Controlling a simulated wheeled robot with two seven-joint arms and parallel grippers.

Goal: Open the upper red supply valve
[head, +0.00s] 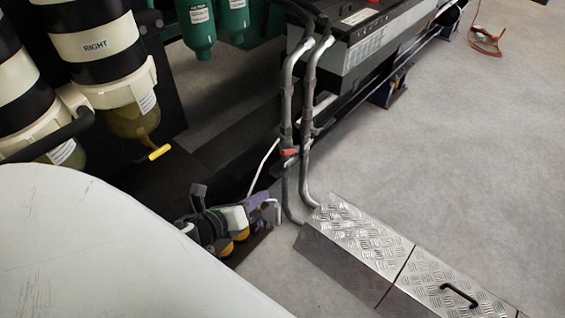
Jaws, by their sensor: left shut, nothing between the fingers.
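The small red handle (290,151) of a supply valve sits on the grey vertical pipes near the middle of the head view. It is the only red handle I can make out. My right gripper is not in view.
Filter canisters, one labelled RIGHT (95,44), stand at upper left with a yellow drain handle (159,152). Green cylinders (198,28) hang behind. A tread-plate step cover (355,238) with a black handle lies at lower right. Grey floor (460,150) is open at right.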

